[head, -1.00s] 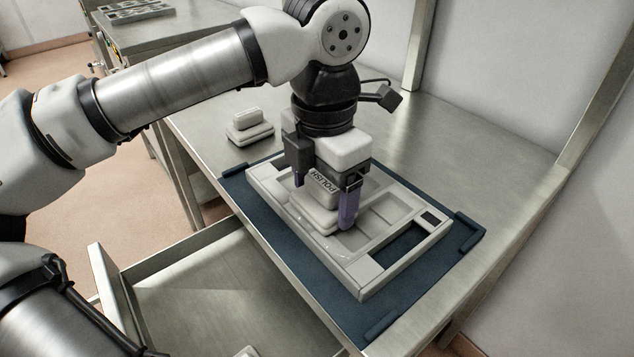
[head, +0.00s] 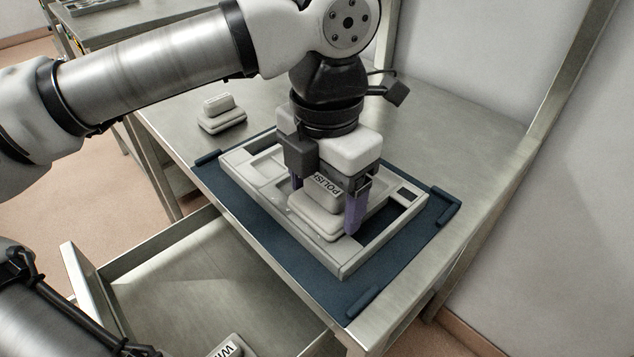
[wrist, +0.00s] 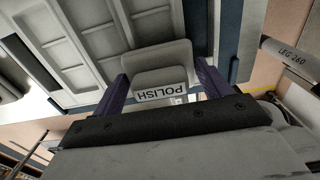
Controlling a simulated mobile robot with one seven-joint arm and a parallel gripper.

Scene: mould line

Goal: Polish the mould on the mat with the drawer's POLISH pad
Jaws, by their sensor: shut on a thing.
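The mould (head: 265,172) is a pale grey tray-like block with several shallow recesses, lying on the dark blue mat (head: 300,268). My gripper (head: 325,206) has its purple fingers shut on the grey handle of the POLISH pad (head: 318,226). The pad is upright over the near right part of the mould, with its base at the top surface. It looks in contact, but I cannot see under it. In the wrist view, the POLISH label (wrist: 160,93) shows between the fingers, with the mould (wrist: 62,45) beyond.
The drawer (head: 200,285) stands open at the front left. A pad with a partly cut-off label starting "WI" (head: 225,350) lies in it. Another grey handled pad (head: 222,120) sits on the bench (head: 420,110) behind the mat. The bench right of the mat is clear.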

